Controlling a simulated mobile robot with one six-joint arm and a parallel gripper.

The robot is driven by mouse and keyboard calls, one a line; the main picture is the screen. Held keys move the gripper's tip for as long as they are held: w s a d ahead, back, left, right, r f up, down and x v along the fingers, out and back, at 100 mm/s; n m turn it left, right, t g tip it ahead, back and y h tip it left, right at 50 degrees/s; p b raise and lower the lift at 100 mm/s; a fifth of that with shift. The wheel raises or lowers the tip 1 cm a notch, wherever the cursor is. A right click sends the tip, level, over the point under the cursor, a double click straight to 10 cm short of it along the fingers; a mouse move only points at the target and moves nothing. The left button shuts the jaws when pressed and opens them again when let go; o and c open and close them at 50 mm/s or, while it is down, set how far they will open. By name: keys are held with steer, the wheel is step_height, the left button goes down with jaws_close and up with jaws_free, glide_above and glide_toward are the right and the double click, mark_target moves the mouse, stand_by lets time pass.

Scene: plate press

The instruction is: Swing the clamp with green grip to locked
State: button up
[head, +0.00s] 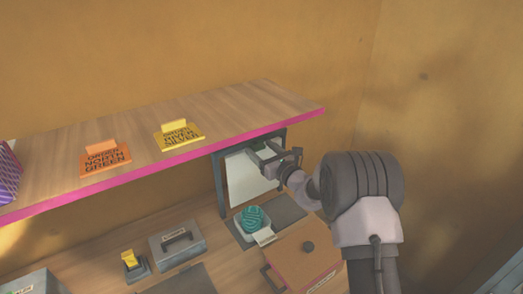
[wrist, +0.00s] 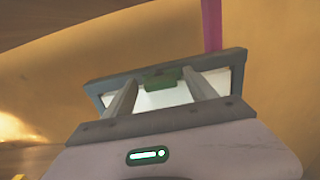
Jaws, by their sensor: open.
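My gripper (head: 268,155) reaches in under the front edge of the shelf, at a grey frame (head: 219,180) with a pale plate (head: 243,178) in it. In the wrist view my gripper (wrist: 161,88) is open, its two fingers apart. A small dark green grip (wrist: 161,79) shows between and beyond the fingertips, at the middle of the frame's far bar (wrist: 215,61). I cannot tell whether a finger touches it. The pale plate fills the frame behind the fingers. The clamp's green grip cannot be made out in the head view.
The pink-edged shelf (head: 230,110) hangs close above my gripper, with an orange sign (head: 105,159) and a yellow sign (head: 179,135) on it. The wall is close behind.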

steer(key=c, duration=1.4)
steer(key=m+p, duration=0.2)
steer(key=m, duration=0.1)
steer(key=shift+r+m+p, duration=0.15)
steer(key=shift+m+p, duration=0.15)
steer(key=shift+p, duration=0.1)
steer(key=m+p, duration=0.3)
steer(key=m, duration=0.2)
steer(key=shift+d, duration=0.1)
steer(key=m+p, duration=0.2)
steer(key=m, duration=0.3)
steer(key=shift+p, duration=0.3)
steer(key=shift+f+m+p, duration=0.15)
steer(key=shift+m+p, duration=0.25)
steer(key=shift+m, duration=0.65)
steer(key=shift+f+m+p, duration=0.15)
steer(key=shift+m+p, duration=0.25)
steer(key=shift+m, duration=0.65)
